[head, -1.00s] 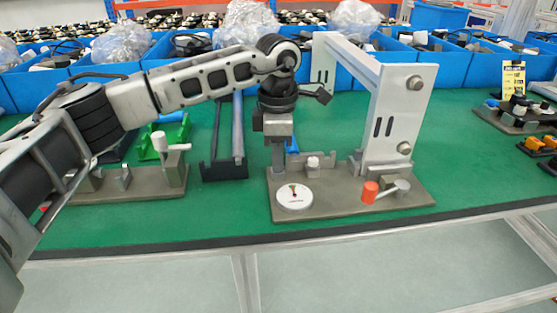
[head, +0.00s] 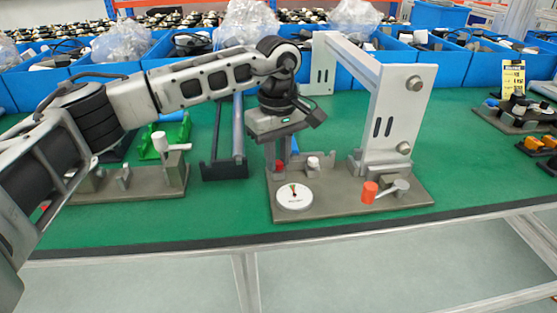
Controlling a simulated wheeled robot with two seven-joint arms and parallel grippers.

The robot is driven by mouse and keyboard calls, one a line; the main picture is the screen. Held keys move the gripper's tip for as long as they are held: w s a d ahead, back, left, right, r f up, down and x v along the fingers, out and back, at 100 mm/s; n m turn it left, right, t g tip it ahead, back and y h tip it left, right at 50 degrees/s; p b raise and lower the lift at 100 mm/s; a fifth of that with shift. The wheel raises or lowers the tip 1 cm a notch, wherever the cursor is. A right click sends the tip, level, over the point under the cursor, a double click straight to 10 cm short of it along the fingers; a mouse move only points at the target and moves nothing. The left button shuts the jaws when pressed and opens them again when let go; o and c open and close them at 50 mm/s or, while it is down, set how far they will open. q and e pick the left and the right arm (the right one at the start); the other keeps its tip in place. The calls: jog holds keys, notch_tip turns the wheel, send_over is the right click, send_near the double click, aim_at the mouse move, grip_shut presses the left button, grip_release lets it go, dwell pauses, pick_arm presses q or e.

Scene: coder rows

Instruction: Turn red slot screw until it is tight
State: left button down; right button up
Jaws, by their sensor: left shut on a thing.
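My left gripper (head: 279,158) comes down from above at the left end of a grey-brown fixture plate (head: 335,210). Its body is turned at an angle, and its fingers are shut on the red slot screw (head: 280,166). Only a small red part of the screw shows below and between the fingers; its slot is hidden. A round white dial (head: 294,196) with a needle and small coloured marks lies on the plate just in front. My right gripper is not in view.
A small white-topped post (head: 313,163) stands just right of the gripper. A tall grey bracket (head: 398,115) and an orange knob (head: 369,192) with a grey lever stand farther right. A black holder (head: 224,168) stands left. Blue bins line the back.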

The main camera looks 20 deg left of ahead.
pick_arm(q)
jog(key=m, duration=0.3)
jog(key=shift+m, duration=0.4)
jog(key=m, duration=0.4)
jog(key=c, duration=1.4)
grip_release()
jog(key=shift+c, duration=0.2)
